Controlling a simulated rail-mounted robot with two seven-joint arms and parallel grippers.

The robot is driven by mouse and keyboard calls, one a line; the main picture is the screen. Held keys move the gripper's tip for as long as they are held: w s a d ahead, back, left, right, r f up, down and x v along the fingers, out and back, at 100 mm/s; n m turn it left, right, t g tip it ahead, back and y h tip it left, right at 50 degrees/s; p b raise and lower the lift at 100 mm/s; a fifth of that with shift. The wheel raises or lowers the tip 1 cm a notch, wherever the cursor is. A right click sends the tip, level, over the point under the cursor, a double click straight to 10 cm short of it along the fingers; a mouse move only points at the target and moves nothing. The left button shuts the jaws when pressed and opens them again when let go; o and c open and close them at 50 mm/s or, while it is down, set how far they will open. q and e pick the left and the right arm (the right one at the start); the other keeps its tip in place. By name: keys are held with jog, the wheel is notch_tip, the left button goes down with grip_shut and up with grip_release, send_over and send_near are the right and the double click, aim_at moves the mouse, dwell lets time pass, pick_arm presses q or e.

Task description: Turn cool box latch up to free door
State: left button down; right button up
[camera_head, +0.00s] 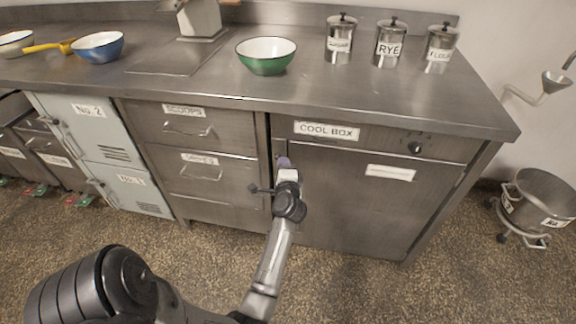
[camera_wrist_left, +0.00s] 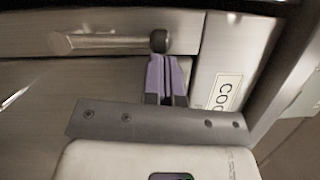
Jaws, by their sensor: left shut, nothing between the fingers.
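The grey cool box door (camera_head: 360,205) is closed, under a "COOL BOX" label (camera_head: 326,131). My left gripper (camera_head: 284,163) is at the upper left edge of this door, its purple fingertips shut and empty. In the left wrist view, the purple fingers (camera_wrist_left: 167,78) lie side by side next to the dark round end of a metal bar, which looks like the latch (camera_wrist_left: 110,42). Whether they touch it I cannot tell. In the head view the gripper mostly hides the latch. My right gripper is not in view.
A worktop (camera_head: 330,91) overhangs the cool box, with a green bowl (camera_head: 266,64) and canisters (camera_head: 389,45) on it. A dark knob (camera_head: 415,148) sits on the panel above the door. Drawers (camera_head: 205,170) adjoin on the left. A wheeled pot (camera_head: 540,200) stands at right.

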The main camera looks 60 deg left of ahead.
pick_arm(q)
jog(key=shift+s+a+r, duration=0.1)
jog(key=shift+s+a, duration=0.05)
jog(key=shift+a, duration=0.05)
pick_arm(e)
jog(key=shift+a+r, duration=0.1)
pick_arm(q)
jog(key=shift+d, duration=0.1)
dwell(0.4)
